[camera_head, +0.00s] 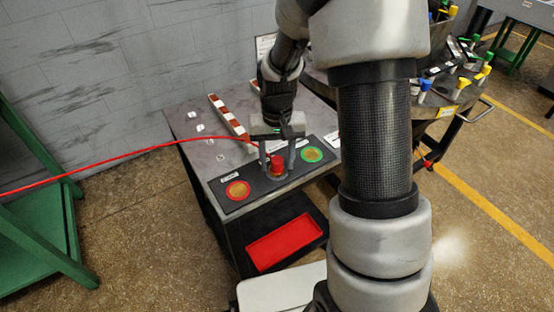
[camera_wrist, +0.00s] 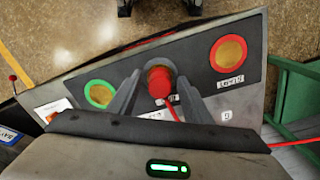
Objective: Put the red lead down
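The red lead has a red plug end (camera_head: 277,163) that stands at the middle spot of a black panel (camera_head: 254,186) on the grey table. The lead's red cable (camera_head: 120,158) runs off to the left. The panel also bears a red-ringed pad (camera_head: 237,190) and a green-ringed pad (camera_head: 311,154).
A red tray (camera_head: 284,243) lies on the table's lower shelf. A red-and-white striped bar (camera_head: 229,117) lies at the table's back. A green frame (camera_head: 40,220) stands at the left. A round table (camera_head: 440,98) with coloured-handled items stands at the right.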

